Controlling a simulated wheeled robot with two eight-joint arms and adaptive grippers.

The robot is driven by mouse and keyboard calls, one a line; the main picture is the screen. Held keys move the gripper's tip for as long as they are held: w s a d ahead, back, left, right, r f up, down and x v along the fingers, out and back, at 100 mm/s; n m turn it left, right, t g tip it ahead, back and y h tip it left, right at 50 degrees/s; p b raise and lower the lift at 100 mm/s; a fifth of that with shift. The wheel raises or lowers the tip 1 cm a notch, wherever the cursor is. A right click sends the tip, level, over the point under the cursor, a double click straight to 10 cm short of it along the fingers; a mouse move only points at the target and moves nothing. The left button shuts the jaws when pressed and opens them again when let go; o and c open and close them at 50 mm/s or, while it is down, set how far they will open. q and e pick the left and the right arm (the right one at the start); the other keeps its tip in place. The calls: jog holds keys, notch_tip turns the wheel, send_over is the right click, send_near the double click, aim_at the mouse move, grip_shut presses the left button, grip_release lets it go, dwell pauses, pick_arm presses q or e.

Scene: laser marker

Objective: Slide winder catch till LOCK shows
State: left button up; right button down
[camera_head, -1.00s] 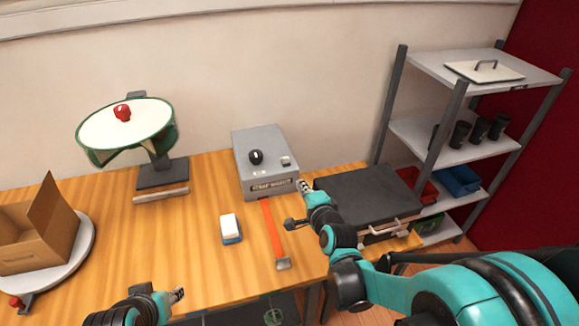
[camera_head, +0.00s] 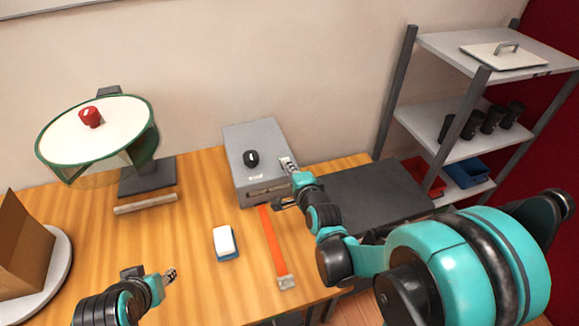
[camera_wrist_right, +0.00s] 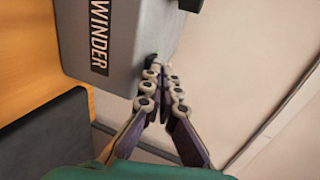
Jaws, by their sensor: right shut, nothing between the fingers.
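The strap winder (camera_head: 243,137) is a grey box at the back of the table, with a black knob (camera_head: 251,159) on top and an orange strap (camera_head: 272,240) running out of its front. Its WINDER label (camera_wrist_right: 100,38) shows in the right wrist view. My right gripper (camera_head: 287,163) is shut and empty, its fingertips at the right part of the winder's top. The small catch there is hidden or merged with the fingertips; I cannot tell contact, and no LOCK word is readable. In the wrist view the right fingertips (camera_wrist_right: 156,72) overlap the box edge. My left gripper (camera_head: 170,275) hangs at the lower left, away from the winder.
A white-and-blue block (camera_head: 225,243) lies left of the strap. A dark flat-topped case (camera_head: 375,192) sits right of the winder, beside a grey shelf (camera_head: 465,52).

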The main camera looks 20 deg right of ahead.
aim_at(285, 158)
jog(key=shift+w, duration=0.1)
dwell(0.3)
jog(key=w, duration=0.4)
jog(key=shift+b, duration=0.35)
pick_arm(q)
jog(key=shift+f, duration=0.25)
pick_arm(e)
jog(key=shift+s+r, duration=0.1)
